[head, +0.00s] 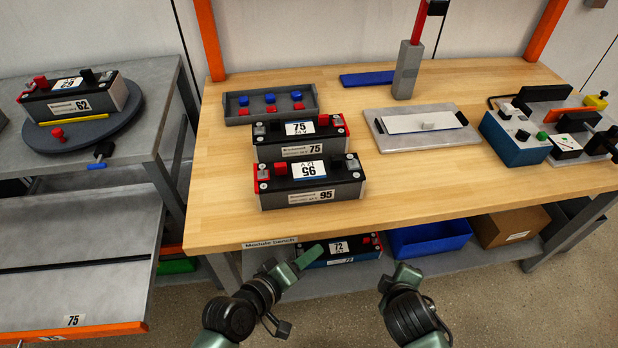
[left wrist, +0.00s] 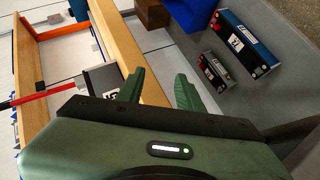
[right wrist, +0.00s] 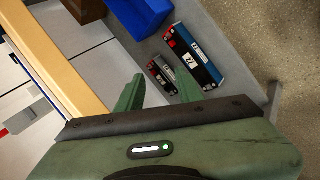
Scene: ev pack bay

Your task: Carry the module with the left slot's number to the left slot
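A black-topped module marked 75 (head: 300,138) stands on the wooden bench behind a similar module marked 95 (head: 310,182). A grey tray with an orange front edge (head: 70,270) is at the lower left and carries a label reading 75 (head: 73,321). The left end of that tray is cut off by the picture edge. My left gripper (head: 298,262) is in front of the bench edge, below the modules; its fingers are apart and empty in the left wrist view (left wrist: 158,88). My right gripper (head: 402,278) is to its right, also open and empty (right wrist: 158,92).
A blue module marked 72 (head: 338,250) and a blue bin (head: 430,238) are on the shelf below the bench. A third black-topped module (head: 70,98) sits on a round turntable (head: 90,132) at left. A parts tray (head: 268,104) is behind module 75. Bare bench lies left of the modules.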

